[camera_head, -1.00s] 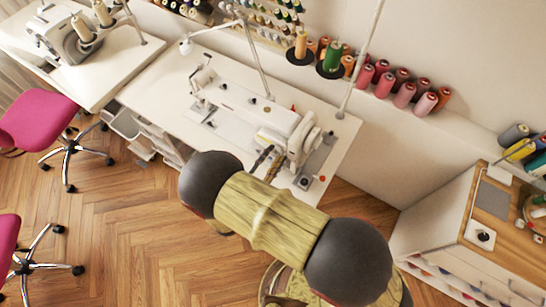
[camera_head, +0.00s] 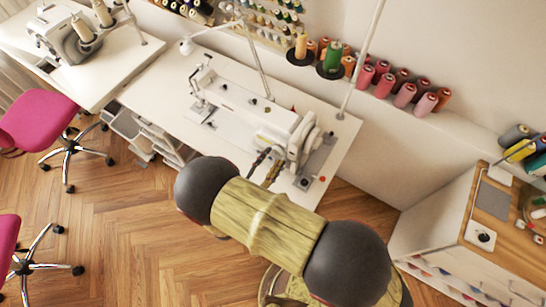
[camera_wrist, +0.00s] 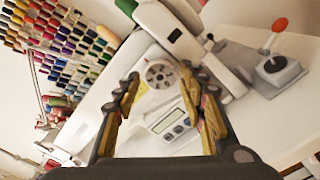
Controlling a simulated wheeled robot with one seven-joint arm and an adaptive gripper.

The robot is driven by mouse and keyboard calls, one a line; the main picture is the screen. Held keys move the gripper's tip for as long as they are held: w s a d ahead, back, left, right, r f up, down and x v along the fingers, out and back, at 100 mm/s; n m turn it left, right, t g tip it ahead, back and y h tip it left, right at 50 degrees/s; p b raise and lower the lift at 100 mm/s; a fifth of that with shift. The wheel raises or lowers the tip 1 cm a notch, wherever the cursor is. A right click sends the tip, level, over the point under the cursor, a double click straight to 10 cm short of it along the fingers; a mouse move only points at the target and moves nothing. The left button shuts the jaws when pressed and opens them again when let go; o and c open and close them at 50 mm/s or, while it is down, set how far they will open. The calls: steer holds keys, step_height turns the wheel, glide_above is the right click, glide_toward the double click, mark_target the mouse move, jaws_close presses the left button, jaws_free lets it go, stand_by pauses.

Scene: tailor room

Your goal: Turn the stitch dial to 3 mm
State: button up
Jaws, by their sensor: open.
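The white sewing machine (camera_head: 255,112) lies across the table in the head view. In the wrist view a round grey dial (camera_wrist: 159,74) with dark marks, which looks like the stitch dial, shows on the white machine body. Its setting is too small to read. A panel with a small screen and blue buttons (camera_wrist: 168,122) shows below it. My gripper (camera_wrist: 160,77) is open, with one finger on each side of the dial in the picture; I cannot tell whether either touches it. In the head view my gripper (camera_head: 268,168) is at the machine's near right end, and the dial is hidden.
The white table (camera_head: 150,95) is bare left of the machine. Thread cones (camera_head: 385,86) line the ledge behind. A lamp arm and a pole rise at the back.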

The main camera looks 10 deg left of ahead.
steer(key=v, duration=0.6)
steer(key=shift+s+a, duration=0.1)
steer(key=shift+s, duration=0.05)
stand_by(0.4)
